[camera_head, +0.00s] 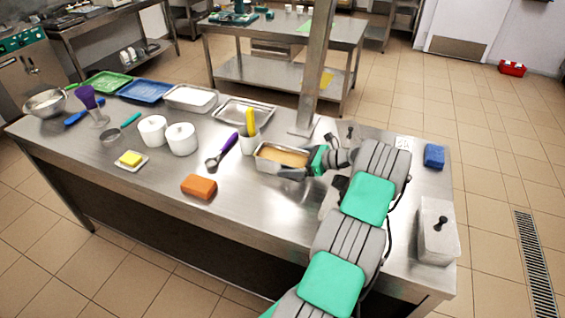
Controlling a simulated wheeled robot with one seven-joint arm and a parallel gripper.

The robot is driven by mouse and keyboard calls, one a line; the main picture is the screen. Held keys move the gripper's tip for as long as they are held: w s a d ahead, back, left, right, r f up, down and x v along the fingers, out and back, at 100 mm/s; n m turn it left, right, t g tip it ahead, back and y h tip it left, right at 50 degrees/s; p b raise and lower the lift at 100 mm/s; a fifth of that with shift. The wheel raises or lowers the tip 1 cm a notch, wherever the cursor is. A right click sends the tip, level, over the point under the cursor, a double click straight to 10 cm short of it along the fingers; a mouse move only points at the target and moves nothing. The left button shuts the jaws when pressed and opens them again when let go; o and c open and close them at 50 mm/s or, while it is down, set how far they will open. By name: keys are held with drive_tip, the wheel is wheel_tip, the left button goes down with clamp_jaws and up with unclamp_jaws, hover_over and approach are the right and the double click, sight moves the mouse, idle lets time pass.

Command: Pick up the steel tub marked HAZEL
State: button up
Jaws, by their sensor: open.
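A rectangular steel tub (267,166) with tan contents stands on the steel table, right of the middle. No HAZEL marking can be read on it from here. My gripper (296,170) is at the tub's right end, with my arm reaching in from the lower right. Its jaws are open. One dark finger shows low along the tub's front right; the other is hidden or too small to make out. I cannot tell whether the fingers touch the tub.
A cup with a yellow tool (249,140) and a purple-handled scoop (222,152) are left of the tub. A steel post (314,75) rises close behind. An orange block (198,187) lies at front left. A lidded steel box (437,235) and blue block (434,156) stand right.

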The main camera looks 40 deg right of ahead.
drive_tip(key=shift+c, duration=0.6)
drive_tip(key=c, duration=1.6)
drive_tip(key=shift+c, duration=0.9)
drive_tip(key=shift+r, duration=0.1)
